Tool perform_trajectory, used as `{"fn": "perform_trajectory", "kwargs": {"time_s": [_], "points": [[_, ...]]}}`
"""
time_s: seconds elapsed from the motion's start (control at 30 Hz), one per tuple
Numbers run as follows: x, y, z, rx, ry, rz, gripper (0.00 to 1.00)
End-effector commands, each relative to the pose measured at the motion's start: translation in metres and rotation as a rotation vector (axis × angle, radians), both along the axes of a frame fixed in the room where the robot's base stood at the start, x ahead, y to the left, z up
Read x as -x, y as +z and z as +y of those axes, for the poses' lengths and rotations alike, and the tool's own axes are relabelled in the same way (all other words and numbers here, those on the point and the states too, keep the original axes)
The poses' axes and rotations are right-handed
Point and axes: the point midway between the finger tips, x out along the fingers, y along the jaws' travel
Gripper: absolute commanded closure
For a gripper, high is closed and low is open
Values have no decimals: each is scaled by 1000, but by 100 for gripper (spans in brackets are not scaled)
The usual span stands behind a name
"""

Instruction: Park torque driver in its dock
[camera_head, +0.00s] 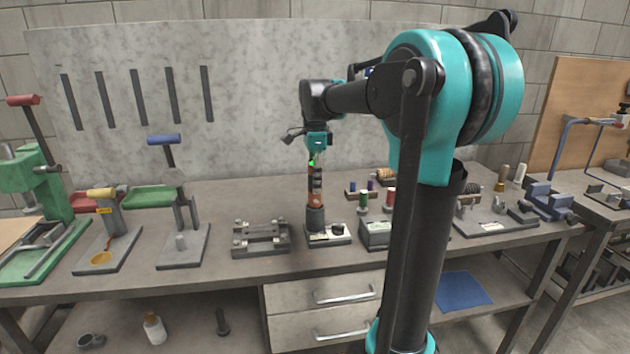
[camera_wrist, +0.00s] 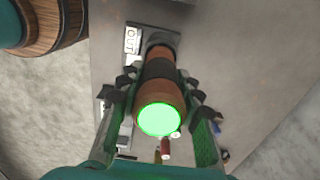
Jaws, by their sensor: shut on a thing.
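The torque driver (camera_head: 315,184) is an upright orange-brown and black cylinder with a glowing green top. In the wrist view I look down on its green end (camera_wrist: 160,119), with its body (camera_wrist: 161,70) running away between my fingers. My gripper (camera_head: 317,160) is shut around its upper part. The dock appears to be the dark grey cup (camera_head: 316,217) on a small pale-labelled base (camera_head: 328,238). The driver's lower end meets the cup's top in the head view. I cannot tell how deep it sits, as its tip is hidden.
A grey clamp fixture (camera_head: 261,239) stands left of the dock, and a grey box (camera_head: 376,234) stands close on its right. Coloured spools (camera_head: 389,198) are behind.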

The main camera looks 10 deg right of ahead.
Motion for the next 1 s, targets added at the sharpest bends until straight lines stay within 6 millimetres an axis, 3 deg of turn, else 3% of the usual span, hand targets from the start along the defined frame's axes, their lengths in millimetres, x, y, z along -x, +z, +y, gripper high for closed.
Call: {"fn": "perform_trajectory", "kwargs": {"time_s": [1.0], "points": [[0, -10, 0, 0, 0, 0, 100]]}}
